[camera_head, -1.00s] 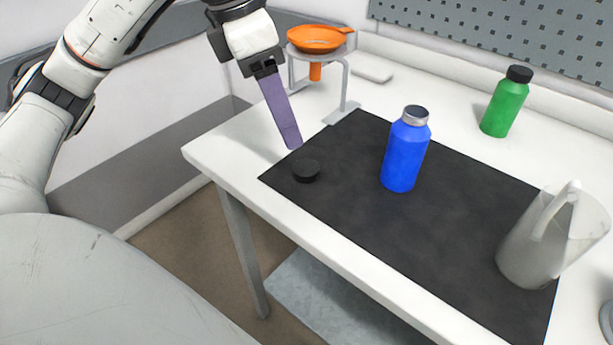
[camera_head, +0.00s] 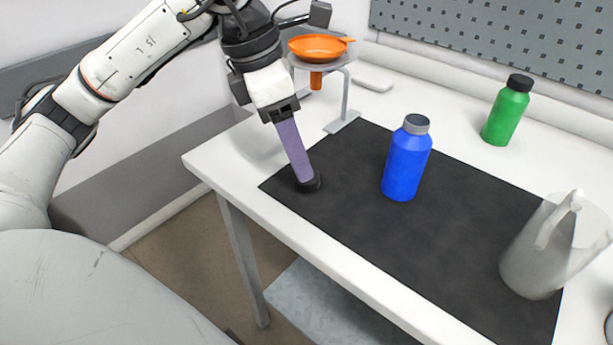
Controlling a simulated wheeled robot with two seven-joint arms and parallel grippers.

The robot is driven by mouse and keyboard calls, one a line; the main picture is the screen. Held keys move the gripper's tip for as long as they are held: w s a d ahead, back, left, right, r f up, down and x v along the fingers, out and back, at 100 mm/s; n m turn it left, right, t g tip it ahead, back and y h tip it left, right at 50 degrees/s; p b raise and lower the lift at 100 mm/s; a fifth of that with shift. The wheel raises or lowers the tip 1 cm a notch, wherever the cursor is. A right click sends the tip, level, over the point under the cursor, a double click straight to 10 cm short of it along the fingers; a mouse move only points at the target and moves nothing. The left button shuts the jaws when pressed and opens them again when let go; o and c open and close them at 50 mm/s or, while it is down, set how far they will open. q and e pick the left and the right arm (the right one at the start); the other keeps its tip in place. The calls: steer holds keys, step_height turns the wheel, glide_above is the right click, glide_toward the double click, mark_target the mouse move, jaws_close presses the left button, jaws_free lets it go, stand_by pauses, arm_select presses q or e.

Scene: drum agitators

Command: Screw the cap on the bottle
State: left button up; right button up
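A blue bottle (camera_head: 405,165) stands upright on the black mat (camera_head: 440,230); its top shows grey, with no black cap on it. A black cap (camera_head: 316,184) lies on the mat's left corner. My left gripper (camera_head: 305,178) points down at the cap, its purple fingers overlapping it and hiding part of it. The fingers line up edge-on, so I cannot tell whether they are open or shut on the cap. My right gripper is not in view.
A grey pitcher (camera_head: 535,265) stands at the mat's right end. A green bottle with a black cap (camera_head: 506,112) stands at the back right. An orange funnel (camera_head: 318,47) sits in a grey stand behind my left gripper.

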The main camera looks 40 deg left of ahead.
mark_target(313, 185)
arm_select(q)
steer(key=x, duration=0.5)
steer(key=shift+w+f, duration=0.1)
steer(key=c, duration=1.1)
